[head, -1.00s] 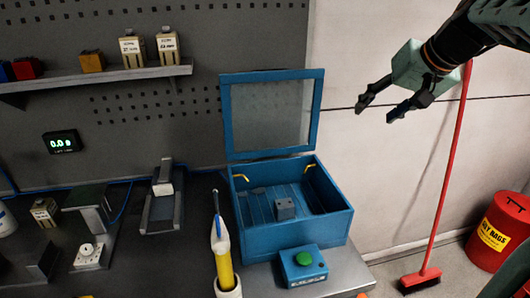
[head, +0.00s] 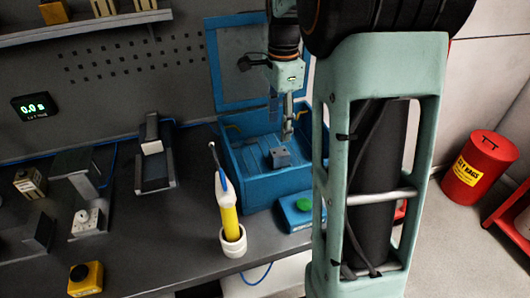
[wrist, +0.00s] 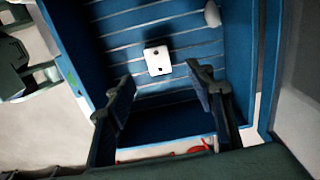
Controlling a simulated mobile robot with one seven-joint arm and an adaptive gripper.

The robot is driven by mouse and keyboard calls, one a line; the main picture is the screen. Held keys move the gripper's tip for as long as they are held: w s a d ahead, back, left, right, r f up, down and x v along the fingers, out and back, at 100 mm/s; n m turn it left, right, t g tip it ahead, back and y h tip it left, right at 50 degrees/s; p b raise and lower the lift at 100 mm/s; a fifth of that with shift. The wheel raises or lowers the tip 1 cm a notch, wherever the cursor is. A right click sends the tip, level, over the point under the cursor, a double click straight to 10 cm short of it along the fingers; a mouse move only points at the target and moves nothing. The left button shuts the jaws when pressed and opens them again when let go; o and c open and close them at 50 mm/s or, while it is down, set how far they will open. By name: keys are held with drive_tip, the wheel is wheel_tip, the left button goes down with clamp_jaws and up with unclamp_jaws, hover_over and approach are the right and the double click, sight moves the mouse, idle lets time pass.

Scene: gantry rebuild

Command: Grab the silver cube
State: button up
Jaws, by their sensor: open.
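The silver cube (head: 280,157) rests on the slatted floor inside the open blue box (head: 247,197). In the wrist view the cube (wrist: 158,60) shows a pale face with dark dots, and the blue box (wrist: 75,45) surrounds it. My gripper (head: 281,120) is above the box, pointing down, with its fingers apart and empty. In the wrist view my gripper (wrist: 160,80) has one finger on either side of the picture's middle, and the cube lies beyond the tips, between their lines and not touched.
The box's raised lid (head: 230,70) stands behind my gripper. A small rounded object (wrist: 211,14) lies near a box wall. A green-button box (head: 298,210) and a white holder with a yellow tool (head: 230,222) stand in front. My arm hides the box's right side.

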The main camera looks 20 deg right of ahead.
sight(279, 151)
drive_tip(key=shift+a+f, duration=0.1)
drive_tip(key=shift+f, duration=0.2)
wheel_tip(279, 151, down, 5)
drive_tip(key=shift+f, duration=0.15)
drive_tip(key=shift+s+d+f, duration=0.1)
drive_tip(key=shift+f, duration=1.2)
drive_tip(key=shift+d+f, duration=0.1)
drive_tip(key=shift+f, duration=1.2)
clamp_jaws()
